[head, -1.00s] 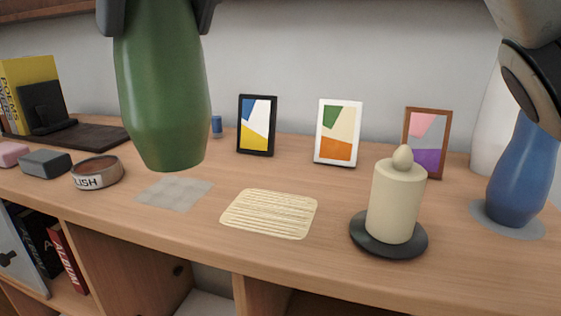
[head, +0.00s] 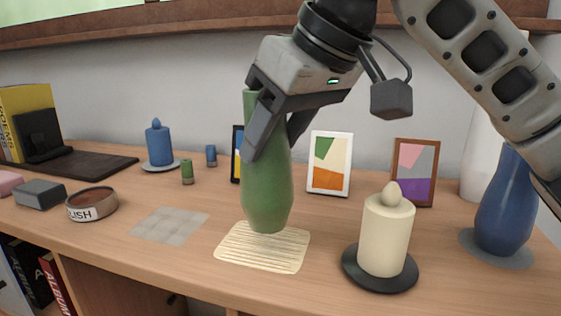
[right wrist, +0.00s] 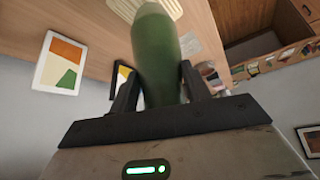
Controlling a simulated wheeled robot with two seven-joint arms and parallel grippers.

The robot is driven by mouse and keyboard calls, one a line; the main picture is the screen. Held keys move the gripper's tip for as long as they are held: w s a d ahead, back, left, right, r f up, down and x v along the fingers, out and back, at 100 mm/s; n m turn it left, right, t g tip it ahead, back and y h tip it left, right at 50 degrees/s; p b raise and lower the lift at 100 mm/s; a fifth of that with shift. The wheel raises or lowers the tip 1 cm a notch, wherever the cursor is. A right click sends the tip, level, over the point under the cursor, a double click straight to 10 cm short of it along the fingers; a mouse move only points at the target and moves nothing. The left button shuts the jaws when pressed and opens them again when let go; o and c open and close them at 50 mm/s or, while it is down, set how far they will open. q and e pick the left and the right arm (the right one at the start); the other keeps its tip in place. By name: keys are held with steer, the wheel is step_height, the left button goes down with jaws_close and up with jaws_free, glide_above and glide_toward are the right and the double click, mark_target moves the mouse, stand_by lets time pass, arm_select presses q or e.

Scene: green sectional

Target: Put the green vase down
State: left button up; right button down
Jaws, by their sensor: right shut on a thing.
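The green vase (head: 266,190) is upright in the head view, and its base overlaps the far part of the cream woven mat (head: 262,256). I cannot tell whether the base touches the mat or hangs just above it. My right gripper (head: 262,125) is shut on the vase's upper part, coming from the upper right. The right wrist view also shows the vase (right wrist: 157,55) between my two fingers (right wrist: 158,88), with the pale mat (right wrist: 155,8) beyond its base. My left gripper is not in view.
A cream candle on a black dish (head: 381,270) stands just right of the mat. A grey tiled mat (head: 168,225) lies to the left, bare. Picture frames (head: 329,165) stand behind. A blue vase (head: 504,205) is at the right, a blue candle (head: 159,143) at the back left.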

mark_target(287, 156)
steer(key=shift+w+d+f, duration=0.2)
steer(key=shift+f, duration=0.05)
steer(key=shift+w+f+p, duration=0.1)
steer(key=shift+f+p, duration=0.2)
steer(key=shift+f, duration=1.35)
steer(key=c, duration=0.7)
jaws_free()
steer(key=shift+f, duration=0.2)
steer(key=shift+o, duration=0.2)
steer(key=b+v, duration=0.1)
steer(key=v, duration=1.1)
steer(key=shift+r, duration=0.2)
